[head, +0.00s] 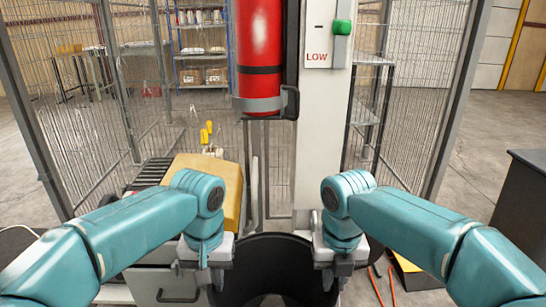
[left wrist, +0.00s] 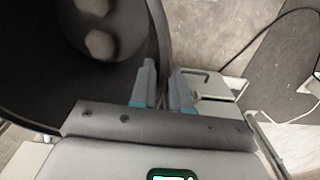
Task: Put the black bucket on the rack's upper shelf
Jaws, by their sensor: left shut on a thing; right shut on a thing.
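The black bucket (head: 272,260) is at the bottom centre of the head view, between my two grippers, and is cut off by the frame edge. My left gripper (head: 207,275) is shut on its left rim and my right gripper (head: 336,270) on its right rim. In the left wrist view, the left fingers (left wrist: 162,92) pinch the wall of the bucket (left wrist: 35,75). Two grey rounded shapes (left wrist: 100,45) show inside it. A blue-framed rack (head: 203,53) with loaded shelves and a grey rack (head: 371,95) stand farther back; I cannot tell which is the task's rack.
A red cylinder (head: 259,50) and white column (head: 323,130) with a green button (head: 342,27) stand straight ahead. A yellow box (head: 232,180) is left of centre. Mesh fencing (head: 75,120) flanks both sides.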

